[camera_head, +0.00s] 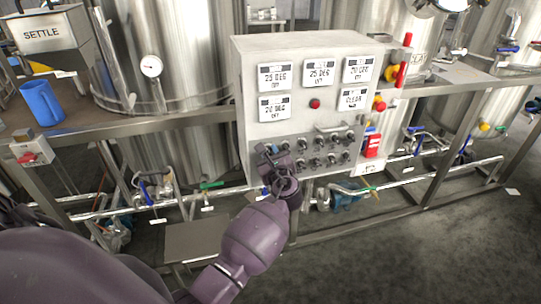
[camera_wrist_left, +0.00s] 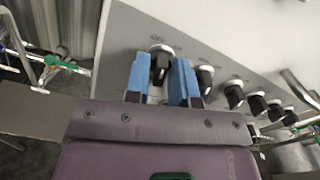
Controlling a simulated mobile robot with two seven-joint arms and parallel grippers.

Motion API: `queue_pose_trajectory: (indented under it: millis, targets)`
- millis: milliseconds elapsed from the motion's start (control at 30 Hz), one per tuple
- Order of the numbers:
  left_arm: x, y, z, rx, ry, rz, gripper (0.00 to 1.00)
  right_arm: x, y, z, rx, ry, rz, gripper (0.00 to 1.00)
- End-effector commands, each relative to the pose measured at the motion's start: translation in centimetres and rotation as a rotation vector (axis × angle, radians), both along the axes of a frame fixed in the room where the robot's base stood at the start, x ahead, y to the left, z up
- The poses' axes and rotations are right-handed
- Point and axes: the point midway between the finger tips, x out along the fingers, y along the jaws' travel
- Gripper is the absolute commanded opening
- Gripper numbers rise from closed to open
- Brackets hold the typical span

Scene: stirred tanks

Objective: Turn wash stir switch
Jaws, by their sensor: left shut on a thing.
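The grey control box (camera_head: 292,131) stands at the centre of the head view, with rows of black rotary switches (camera_head: 316,162) on its lower front. The switch labels are too small to read, so I cannot tell which is the wash stir switch. My left gripper (camera_head: 271,153) is at the lower left of the panel and hides the switches behind it. In the left wrist view, its two blue fingers (camera_wrist_left: 161,82) stand on either side of a black switch knob (camera_wrist_left: 159,63) with a pale round base, shut on it. My right gripper is not in view.
More black switches (camera_wrist_left: 205,78) run in a row to the right of the held knob. A metal handle (camera_wrist_left: 300,90) sticks out further right. Above are digital displays (camera_head: 319,73) and a red button (camera_head: 315,104). A blue jug (camera_head: 41,102) stands on the left bench.

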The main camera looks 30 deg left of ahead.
Motion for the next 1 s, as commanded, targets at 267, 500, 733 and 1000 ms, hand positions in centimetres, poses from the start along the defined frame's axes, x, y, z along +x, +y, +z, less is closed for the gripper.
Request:
queue_pose_trajectory:
  millis: [267,500,733,1000]
  targets:
    - [0.0,0.0,-0.2,-0.107,-0.124,0.001,0.0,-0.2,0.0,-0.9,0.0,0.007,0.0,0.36]
    - [0.0,0.0,-0.1,-0.153,-0.179,0.001,0.0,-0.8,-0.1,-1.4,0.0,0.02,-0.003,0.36]
    - [0.0,0.0,0.0,-0.164,-0.191,0.001,0.0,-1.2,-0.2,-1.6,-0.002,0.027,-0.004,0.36]
    - [0.0,0.0,0.0,-0.164,-0.191,0.001,0.0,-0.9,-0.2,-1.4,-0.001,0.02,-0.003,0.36]
